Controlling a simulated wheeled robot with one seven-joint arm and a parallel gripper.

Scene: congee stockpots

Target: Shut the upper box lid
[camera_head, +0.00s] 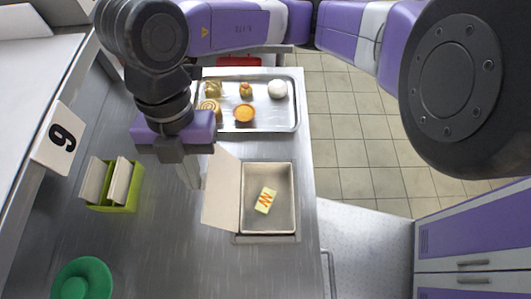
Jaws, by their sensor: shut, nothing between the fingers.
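A beige box (283,224) stands open on the steel counter, right of centre in the head view. Its lid (221,189) is hinged along the box's left side and stands open, leaning out to the left. Inside lies a small pale yellow item (265,200) with a red zigzag. My gripper (194,180) is shut and empty, pointing down just left of the lid. I cannot tell whether its fingertips touch the lid. The arm hides part of the counter behind it.
A metal tray (297,119) with several pastries stands behind the box. A green holder (121,208) with pale slabs is to the left, and a green round object (82,280) is at the front left. A sign with a number (58,139) stands at the left edge. The counter ends just right of the box.

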